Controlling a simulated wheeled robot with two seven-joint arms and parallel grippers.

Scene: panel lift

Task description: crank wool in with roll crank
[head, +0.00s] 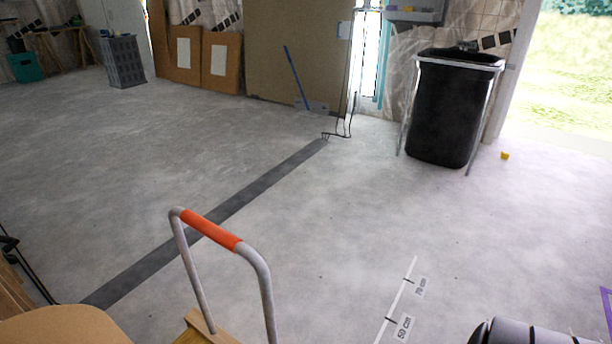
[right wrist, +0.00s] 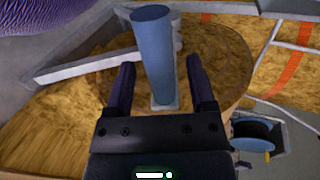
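In the right wrist view, a blue-grey cylindrical crank handle (right wrist: 152,35) stands up from a pale metal crank arm (right wrist: 95,66). The crank sits over a round brown disc (right wrist: 225,62) with a fibrous, wool-like surface. My right gripper (right wrist: 160,64) has its two dark fingers apart, one on each side of the handle, with gaps showing at both sides. The handle's foot lies between the fingers. More brown wool-like material (right wrist: 50,125) spreads at the lower left. My left gripper is in neither view.
An orange-gripped metal handle (head: 212,231) rises at the head view's front. A black bin (head: 443,110) stands at the back right, panels (head: 221,62) lean at the back, and the grey floor between is mostly clear.

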